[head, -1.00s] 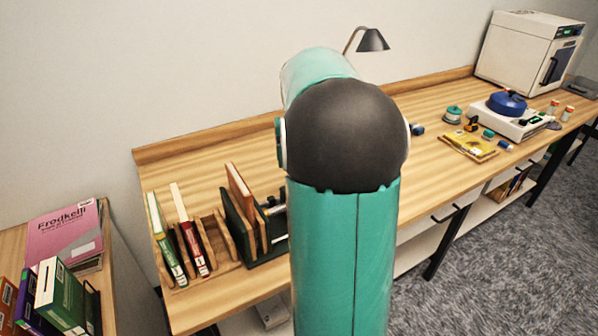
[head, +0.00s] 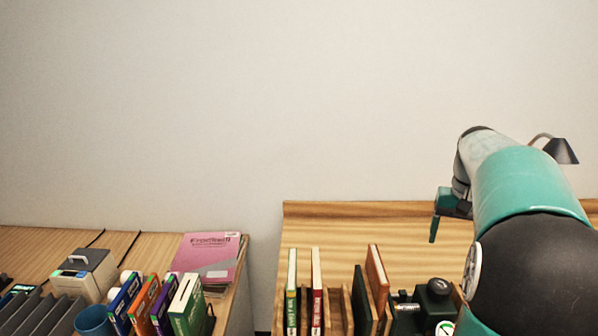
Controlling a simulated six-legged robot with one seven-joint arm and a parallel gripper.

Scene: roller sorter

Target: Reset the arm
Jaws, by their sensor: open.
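My arm shows at the right of the head view, a teal and black arm reaching over the wooden desk (head: 340,218). My gripper (head: 434,228) is at its far end, above the back part of the desk, pointing down. One teal finger shows clearly; the other is hidden or merges with it. I see nothing held in it. It is apart from the wooden book rack (head: 336,309) and the books below it.
A black lamp (head: 561,151) is at the far right. The left table holds several books, a pink magazine (head: 209,256), a label printer (head: 84,274) and a blue cup (head: 92,320).

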